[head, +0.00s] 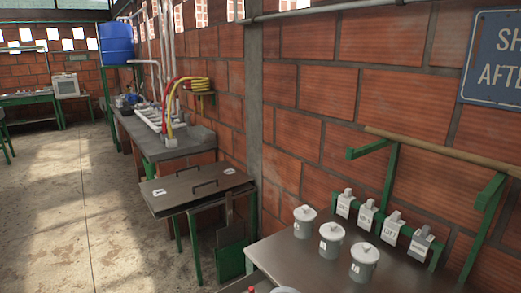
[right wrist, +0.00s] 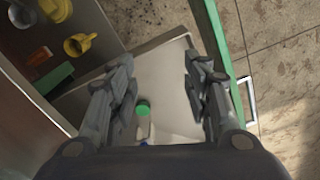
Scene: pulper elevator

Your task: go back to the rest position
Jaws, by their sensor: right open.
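My right gripper (right wrist: 158,62) shows in the right wrist view. Its two fingers are spread apart with nothing between their tips. A small item with a green cap (right wrist: 143,108) is on or over that surface, lower between the fingers and partly hidden by the gripper's body. Neither gripper shows in the head view, and my left gripper is in no view.
A metal table (head: 300,262) holds lidded pots (head: 331,241) before a brick wall. Grey labelled dispensers (head: 391,226) stand behind them. Open concrete floor (head: 60,200) lies left. Yellow cups (right wrist: 78,45) sit upper left in the wrist view.

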